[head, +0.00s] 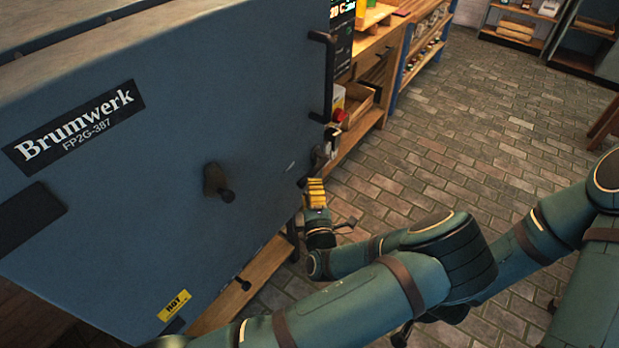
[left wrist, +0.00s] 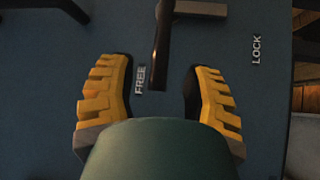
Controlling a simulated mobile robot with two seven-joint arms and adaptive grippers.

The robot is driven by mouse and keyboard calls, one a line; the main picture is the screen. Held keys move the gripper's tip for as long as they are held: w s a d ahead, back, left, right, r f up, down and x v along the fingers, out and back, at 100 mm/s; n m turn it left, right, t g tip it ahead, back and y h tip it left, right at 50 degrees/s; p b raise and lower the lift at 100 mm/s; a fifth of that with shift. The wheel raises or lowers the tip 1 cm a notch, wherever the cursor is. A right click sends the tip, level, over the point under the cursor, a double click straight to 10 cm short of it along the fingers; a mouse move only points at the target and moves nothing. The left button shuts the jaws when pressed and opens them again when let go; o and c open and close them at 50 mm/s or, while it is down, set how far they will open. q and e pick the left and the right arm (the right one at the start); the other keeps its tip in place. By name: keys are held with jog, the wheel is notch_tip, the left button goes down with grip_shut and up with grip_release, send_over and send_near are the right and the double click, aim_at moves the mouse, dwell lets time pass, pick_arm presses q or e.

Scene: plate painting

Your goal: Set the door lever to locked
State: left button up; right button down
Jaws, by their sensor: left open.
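The door lever (left wrist: 161,45) is a dark bar on the blue-grey door (left wrist: 235,110). In the left wrist view it points down the picture, its lower end beside the FREE label (left wrist: 139,79). The LOCK label (left wrist: 256,49) is farther right, apart from the lever. My left gripper (left wrist: 158,95) has yellow ridged fingers, open on either side of the lever's lower end. I see a gap on both sides and no clear contact. In the head view my left gripper (head: 316,193) is at the door's right edge; the lever there is largely hidden. My right gripper is not identifiable.
The Brumwerk machine's door (head: 150,190) fills the left of the head view. It bears a long pull handle (head: 329,78) and a dark knob (head: 222,186). A wooden bench (head: 365,125) stands behind.

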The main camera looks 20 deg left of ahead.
aim_at(309, 174)
pick_arm(q)
jog(key=shift+b+x, duration=0.3)
jog(key=shift+x, duration=2.05)
grip_shut()
